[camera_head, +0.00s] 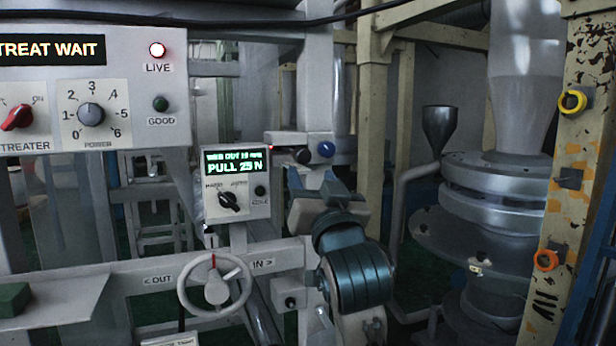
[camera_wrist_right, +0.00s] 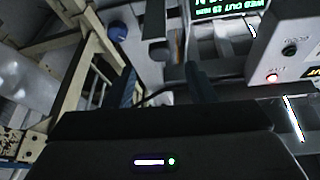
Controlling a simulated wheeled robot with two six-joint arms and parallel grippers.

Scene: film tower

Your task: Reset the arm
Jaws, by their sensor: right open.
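My right gripper (camera_head: 322,184) is raised in the middle of the head view, just right of a small panel (camera_head: 236,182) whose green display reads "PULL 25 N" above a black knob. Its jaws are open, and I see nothing between them. It appears in front of a grey bracket with a blue knob (camera_head: 326,149); how far apart they are I cannot tell. In the right wrist view, the dark gripper body fills the lower part, and the green display (camera_wrist_right: 229,7) and the blue knob (camera_wrist_right: 117,32) show beyond it. My left gripper is not in view.
A handwheel (camera_head: 214,285) with a red mark stands on the rail between "OUT" and "IN" labels. At upper left, a control box (camera_head: 130,88) reads "TREAT WAIT", with its red LIVE lamp lit. A chipped yellow post (camera_head: 570,150) and a large metal die stack (camera_head: 490,215) stand at right.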

